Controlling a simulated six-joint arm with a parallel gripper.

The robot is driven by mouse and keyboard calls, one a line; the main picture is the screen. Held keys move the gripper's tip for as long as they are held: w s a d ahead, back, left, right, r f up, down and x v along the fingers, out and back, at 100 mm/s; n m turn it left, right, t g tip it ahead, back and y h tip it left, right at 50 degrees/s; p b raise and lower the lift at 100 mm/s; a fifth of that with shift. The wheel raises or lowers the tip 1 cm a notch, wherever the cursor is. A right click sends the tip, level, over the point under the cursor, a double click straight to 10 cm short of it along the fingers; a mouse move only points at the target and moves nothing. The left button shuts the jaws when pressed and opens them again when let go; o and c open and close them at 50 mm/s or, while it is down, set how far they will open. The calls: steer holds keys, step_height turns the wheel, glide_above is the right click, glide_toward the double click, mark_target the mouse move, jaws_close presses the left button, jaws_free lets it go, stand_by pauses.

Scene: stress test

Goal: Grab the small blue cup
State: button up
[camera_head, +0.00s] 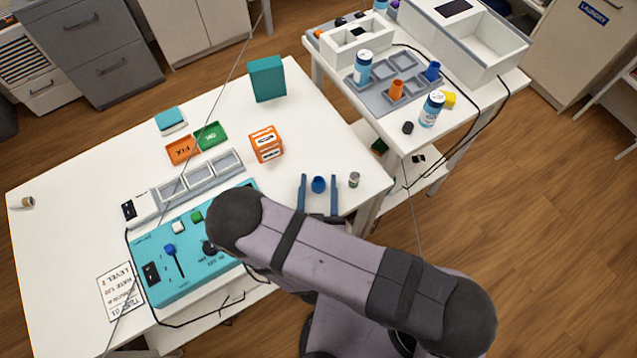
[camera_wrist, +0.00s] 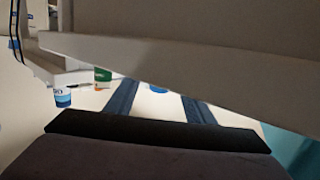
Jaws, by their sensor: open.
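A small blue cup (camera_head: 318,185) stands on the white table near its right front edge. My gripper (camera_head: 318,179) is open, with one blue finger to the left of the cup and one to the right. A gap shows on each side, and the jaws are not closed on it. In the wrist view, a blue piece, apparently the cup (camera_wrist: 158,88), shows between the spread fingers (camera_wrist: 160,98); a pale surface hides its upper part. A second blue cup (camera_head: 432,70) sits at the grey tray on the other table.
A small can (camera_head: 354,180) stands close to the right of my gripper. An orange box (camera_head: 266,144) stands beyond it to the left. A teal panel (camera_head: 193,262) lies left of my arm. The white table (camera_head: 345,130) is clear behind the cup.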

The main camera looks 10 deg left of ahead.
steer(key=shift+w+a, duration=0.1)
steer(key=shift+w, duration=0.4)
steer(key=shift+c, duration=0.4)
steer(key=c, duration=1.1)
steer(key=shift+o, duration=0.2)
